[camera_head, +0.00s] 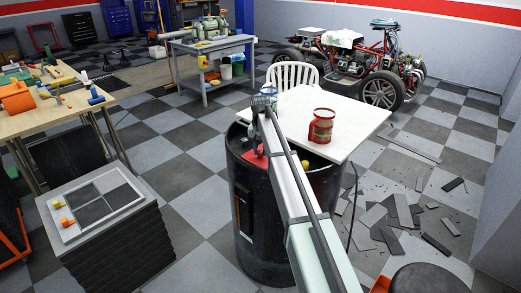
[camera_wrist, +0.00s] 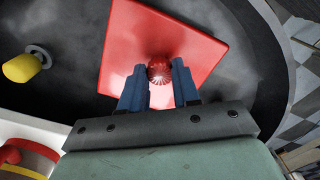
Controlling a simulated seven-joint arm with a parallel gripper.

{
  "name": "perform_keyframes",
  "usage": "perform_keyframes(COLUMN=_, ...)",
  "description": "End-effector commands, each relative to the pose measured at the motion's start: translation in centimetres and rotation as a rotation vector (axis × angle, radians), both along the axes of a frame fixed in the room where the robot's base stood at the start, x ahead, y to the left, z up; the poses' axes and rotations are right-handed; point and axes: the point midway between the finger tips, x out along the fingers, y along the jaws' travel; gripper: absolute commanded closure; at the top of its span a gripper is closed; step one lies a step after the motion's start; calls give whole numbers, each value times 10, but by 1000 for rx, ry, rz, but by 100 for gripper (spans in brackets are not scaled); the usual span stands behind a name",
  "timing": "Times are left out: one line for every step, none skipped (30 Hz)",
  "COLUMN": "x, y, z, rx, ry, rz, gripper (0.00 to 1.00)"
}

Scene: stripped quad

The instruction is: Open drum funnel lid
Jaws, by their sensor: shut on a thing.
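The black drum (camera_head: 262,225) stands in the middle of the head view, partly behind my arm. Its dark top fills much of the wrist view (camera_wrist: 70,35). The red square funnel lid (camera_wrist: 125,40) lies over the drum top, with a round red knob (camera_wrist: 160,70) near its middle. A small red part of the lid shows beside my arm in the head view (camera_head: 251,158). My gripper (camera_wrist: 160,84) has its blue fingers on either side of the knob, shut on it. Whether the lid is raised at all I cannot tell.
A yellow cap (camera_wrist: 24,67) sits on the drum top. A white table (camera_head: 345,110) bearing a red can (camera_head: 321,126) overhangs the drum's far side. A white chair (camera_head: 292,75) stands behind. Dark slats (camera_head: 395,215) litter the floor at right.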

Motion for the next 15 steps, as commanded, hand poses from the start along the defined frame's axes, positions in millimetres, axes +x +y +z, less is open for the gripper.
perform_keyframes(x=0, y=0, z=0, rx=0, ry=0, rz=0, gripper=100)
perform_keyframes(x=0, y=0, z=0, rx=0, ry=0, rz=0, gripper=100)
perform_keyframes(x=0, y=0, z=0, rx=0, ry=0, rz=0, gripper=100)
perform_keyframes(x=0, y=0, z=0, rx=0, ry=0, rz=0, gripper=100)
perform_keyframes(x=0, y=0, z=0, rx=0, ry=0, rz=0, gripper=100)
perform_keyframes(x=0, y=0, z=0, rx=0, ry=0, rz=0, gripper=100)
perform_keyframes(x=0, y=0, z=0, rx=0, ry=0, rz=0, gripper=100)
perform_keyframes(x=0, y=0, z=1, rx=0, ry=0, rz=0, gripper=100)
perform_keyframes(x=1, y=-1, z=1, rx=0, ry=0, rz=0, gripper=100)
perform_keyframes(x=1, y=-1, z=2, rx=0, ry=0, rz=0, gripper=100)
perform_keyframes(x=1, y=-1, z=2, rx=-1, ry=-1, rz=0, gripper=100)
perform_keyframes(x=2, y=-1, z=3, rx=-1, ry=-1, rz=0, gripper=100)
perform_keyframes(x=2, y=-2, z=4, rx=-1, ry=-1, rz=0, gripper=100)
perform_keyframes(x=2, y=-2, z=4, rx=-1, ry=-2, rz=0, gripper=100)
perform_keyframes(x=3, y=-2, z=5, rx=-1, ry=-2, rz=0, gripper=100)
